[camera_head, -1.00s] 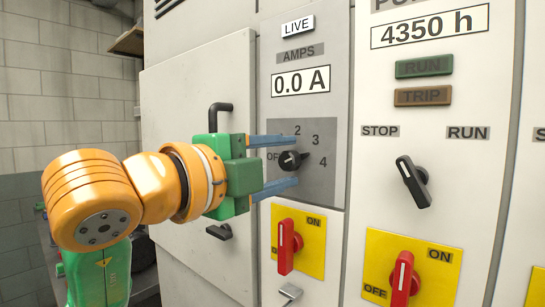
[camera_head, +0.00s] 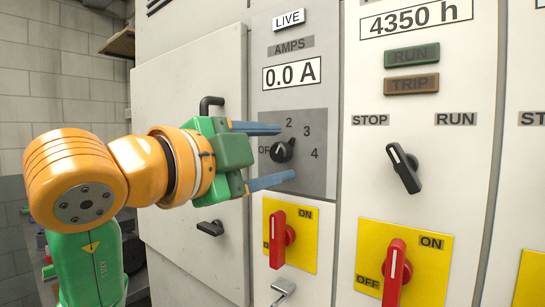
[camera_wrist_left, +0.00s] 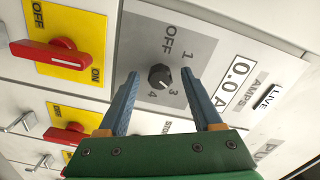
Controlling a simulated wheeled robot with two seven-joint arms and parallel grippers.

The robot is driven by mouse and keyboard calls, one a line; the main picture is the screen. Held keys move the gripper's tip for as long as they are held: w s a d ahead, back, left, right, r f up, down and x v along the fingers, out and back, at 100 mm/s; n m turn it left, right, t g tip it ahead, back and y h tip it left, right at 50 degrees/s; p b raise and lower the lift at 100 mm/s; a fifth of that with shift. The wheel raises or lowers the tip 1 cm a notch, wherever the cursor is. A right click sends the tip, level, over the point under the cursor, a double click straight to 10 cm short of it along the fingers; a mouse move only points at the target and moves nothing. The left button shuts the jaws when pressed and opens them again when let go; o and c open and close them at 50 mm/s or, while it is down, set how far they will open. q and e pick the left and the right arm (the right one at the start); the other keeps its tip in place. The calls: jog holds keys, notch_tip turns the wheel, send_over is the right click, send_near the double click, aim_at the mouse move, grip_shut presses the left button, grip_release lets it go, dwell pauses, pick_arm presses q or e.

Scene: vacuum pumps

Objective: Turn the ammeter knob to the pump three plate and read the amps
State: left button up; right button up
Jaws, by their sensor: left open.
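The ammeter knob (camera_head: 282,150) is a small black selector on a grey plate (camera_head: 315,182) marked OFF, 2, 3 and 4; the 1 is hidden by my upper finger. The display (camera_head: 291,74) above reads 0.0 A, under a LIVE label. My left gripper (camera_head: 287,152) is open, one finger above the knob and one below. In the left wrist view the knob (camera_wrist_left: 161,77) shows beyond the spread fingertips of my left gripper (camera_wrist_left: 165,98), and I see no finger closed on it. The knob's exact pointing is hard to tell. My right gripper is not in view.
Below the plate is a red switch (camera_head: 278,240) on a yellow panel. To the right are a black STOP/RUN switch (camera_head: 404,168) and another red switch (camera_head: 396,272). A grey cabinet door with a black handle (camera_head: 211,103) stands to the left.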

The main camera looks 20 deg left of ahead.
pick_arm(q)
jog(key=shift+s, duration=0.15)
jog(key=shift+b+v, duration=0.45)
jog(key=shift+v, duration=0.4)
jog(key=shift+s+a+f+b, duration=0.1)
jog(key=shift+s+a+b, duration=0.1)
jog(key=shift+s+b, duration=0.25)
jog(key=b+v, duration=0.1)
jog(key=v, duration=0.4)
